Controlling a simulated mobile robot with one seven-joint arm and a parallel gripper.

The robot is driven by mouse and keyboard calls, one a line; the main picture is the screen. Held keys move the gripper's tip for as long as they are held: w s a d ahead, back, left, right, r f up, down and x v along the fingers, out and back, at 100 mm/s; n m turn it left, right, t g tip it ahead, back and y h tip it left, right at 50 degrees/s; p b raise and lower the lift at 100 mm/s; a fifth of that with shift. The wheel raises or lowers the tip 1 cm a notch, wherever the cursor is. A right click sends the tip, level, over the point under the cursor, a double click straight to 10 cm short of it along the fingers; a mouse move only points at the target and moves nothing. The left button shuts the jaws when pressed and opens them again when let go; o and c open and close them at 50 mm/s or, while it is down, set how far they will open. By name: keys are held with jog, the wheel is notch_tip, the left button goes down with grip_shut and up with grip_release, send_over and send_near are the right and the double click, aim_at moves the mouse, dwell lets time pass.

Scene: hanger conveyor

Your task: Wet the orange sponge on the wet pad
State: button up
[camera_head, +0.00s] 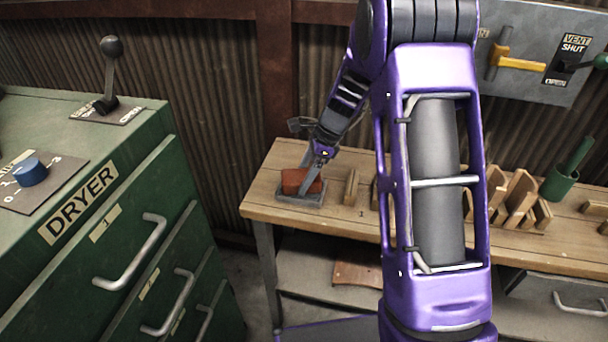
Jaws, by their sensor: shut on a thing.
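The orange sponge (293,181) is a reddish-orange block near the left end of the wooden bench. It sits over the wet pad (285,198), a flat grey tray-like piece on the bench top. My gripper (312,178) reaches down from above and is shut on the sponge. The sponge looks to be down on the pad or just above it; I cannot tell whether they touch. The sponge hides much of the pad, and my fingers cover part of the sponge's right side.
The wooden bench (340,217) holds wooden blocks (351,187), a wooden rack (520,197) and a green cup (560,182) to the right. A green dryer cabinet (110,215) with a lever (110,75) and blue knob (30,172) stands left. A vent panel (545,50) is on the back wall.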

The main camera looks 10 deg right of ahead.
aim_at(304, 175)
jog(key=shift+s+f, duration=0.1)
jog(key=shift+f, duration=0.05)
jog(key=shift+r+p, duration=3.15)
jog(key=shift+r, duration=0.4)
